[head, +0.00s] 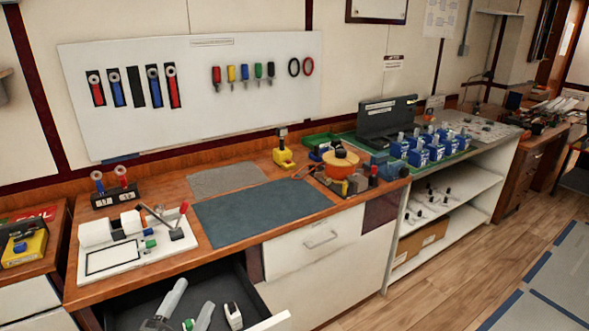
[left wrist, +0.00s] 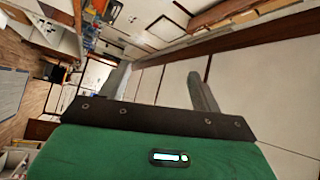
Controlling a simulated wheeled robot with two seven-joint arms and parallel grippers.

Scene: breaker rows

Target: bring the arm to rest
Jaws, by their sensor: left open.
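My left gripper (head: 196,293) shows at the bottom edge of the head view, in front of the open dark drawer under the wooden bench. Its two grey fingers stand apart. In the left wrist view the fingers of the gripper (left wrist: 158,72) are spread with nothing between them, and the view looks past them, tilted, at pale wall panels. The rest of the left arm is hidden below the picture. My right gripper does not show.
The open drawer (head: 257,297) juts out below the bench (head: 205,263). A white tray (head: 150,262) with small parts and a grey mat (head: 262,211) lie on the bench. Blue breakers (head: 418,157) stand farther right. The floor (head: 420,299) at right is clear.

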